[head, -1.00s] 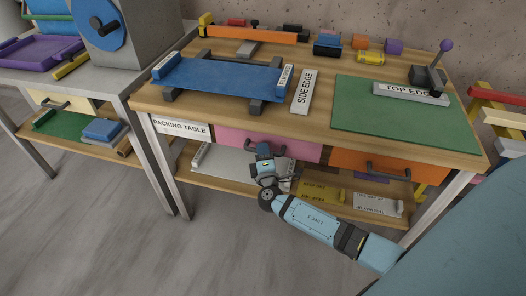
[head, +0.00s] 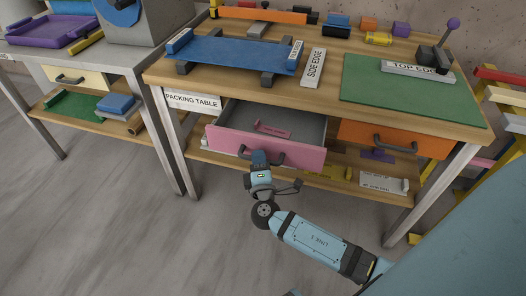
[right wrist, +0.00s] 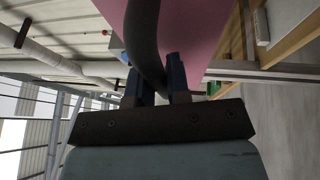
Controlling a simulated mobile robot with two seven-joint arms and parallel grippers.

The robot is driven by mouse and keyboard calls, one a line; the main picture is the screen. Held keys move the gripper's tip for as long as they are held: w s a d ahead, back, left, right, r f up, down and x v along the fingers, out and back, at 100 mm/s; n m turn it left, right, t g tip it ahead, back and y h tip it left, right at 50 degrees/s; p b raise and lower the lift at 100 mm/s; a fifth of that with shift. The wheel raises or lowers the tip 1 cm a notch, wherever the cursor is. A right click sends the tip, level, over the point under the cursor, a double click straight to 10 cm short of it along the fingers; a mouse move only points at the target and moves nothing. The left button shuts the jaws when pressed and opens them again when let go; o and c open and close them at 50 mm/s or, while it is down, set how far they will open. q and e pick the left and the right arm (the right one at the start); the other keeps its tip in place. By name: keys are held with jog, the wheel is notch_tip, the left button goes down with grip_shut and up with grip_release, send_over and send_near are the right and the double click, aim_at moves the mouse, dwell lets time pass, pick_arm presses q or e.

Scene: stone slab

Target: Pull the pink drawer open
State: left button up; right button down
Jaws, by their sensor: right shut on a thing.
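The pink drawer (head: 290,155) under the packing table stands pulled out in the head view, with its grey inside showing and a small pink piece (head: 272,130) lying in it. Its dark handle is on the front. My right gripper (head: 260,158) is at the handle, in front of the drawer. In the right wrist view, the two fingers (right wrist: 160,80) are closed around the dark handle (right wrist: 145,45), with the pink front (right wrist: 190,30) beyond. My left gripper is not in view.
An orange drawer (head: 430,141) with a dark handle is closed to the right. The tabletop holds a blue board (head: 230,53), a green mat (head: 400,98) and labelled plates. A lower shelf (head: 325,183) lies below the drawer. Open grey floor (head: 110,230) is in front.

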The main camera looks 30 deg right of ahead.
jog(key=shift+s+a, duration=0.95)
jog(key=shift+a, duration=0.15)
jog(key=c, duration=1.1)
grip_release()
jog(key=shift+f, duration=0.1)
